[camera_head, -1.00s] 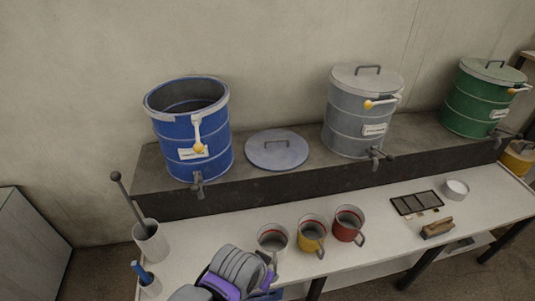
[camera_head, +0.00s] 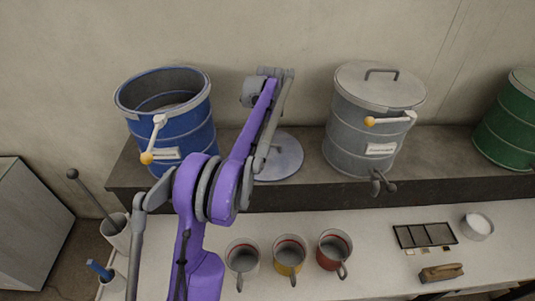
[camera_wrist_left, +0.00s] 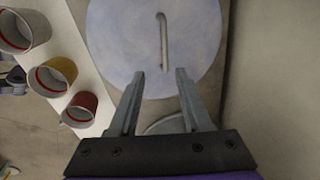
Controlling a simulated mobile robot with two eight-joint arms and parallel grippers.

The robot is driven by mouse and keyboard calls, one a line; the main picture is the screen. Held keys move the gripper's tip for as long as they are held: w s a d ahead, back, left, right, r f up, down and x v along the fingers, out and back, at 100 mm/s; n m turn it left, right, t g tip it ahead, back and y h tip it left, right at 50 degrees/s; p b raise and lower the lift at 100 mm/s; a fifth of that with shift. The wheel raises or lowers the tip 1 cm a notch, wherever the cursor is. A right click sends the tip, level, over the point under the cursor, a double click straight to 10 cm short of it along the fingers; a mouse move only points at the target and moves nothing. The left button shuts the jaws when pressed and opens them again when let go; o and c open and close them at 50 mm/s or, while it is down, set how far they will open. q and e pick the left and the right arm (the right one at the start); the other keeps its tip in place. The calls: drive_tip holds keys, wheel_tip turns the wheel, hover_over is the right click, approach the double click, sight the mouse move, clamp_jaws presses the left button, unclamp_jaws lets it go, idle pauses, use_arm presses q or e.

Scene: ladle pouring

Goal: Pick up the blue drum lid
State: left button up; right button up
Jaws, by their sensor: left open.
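The blue drum lid is a flat grey-blue disc (camera_head: 284,160) lying on the raised ledge between the blue drum and the grey drum. My arm hides much of it in the head view. In the left wrist view the lid (camera_wrist_left: 115,40) and its bar handle (camera_wrist_left: 163,42) show clearly. My left gripper (camera_wrist_left: 160,72) is open above the lid, its fingertips on either side of one end of the handle. I cannot tell how high it is. The blue drum (camera_head: 185,133) stands open at the left. My right gripper is not in view.
The lidded grey drum (camera_head: 370,120) stands right of the lid, and a green drum (camera_head: 510,130) is farther right. White, yellow and red cups (camera_head: 334,250) stand on the white table below. A black tray (camera_head: 425,235) and a brush (camera_head: 441,273) lie to the right.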

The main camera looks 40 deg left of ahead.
use_arm(q)
hover_over(268, 145)
drive_tip(key=d, duration=0.1)
drive_tip(key=f, duration=0.5)
drive_tip(key=shift+s+f, duration=0.2)
drive_tip(key=shift+s, duration=0.05)
drive_tip(key=x, duration=0.5)
drive_tip(key=shift+a+f, duration=0.3)
drive_tip(key=shift+f, duration=0.05)
clamp_jaws()
idle(0.6)
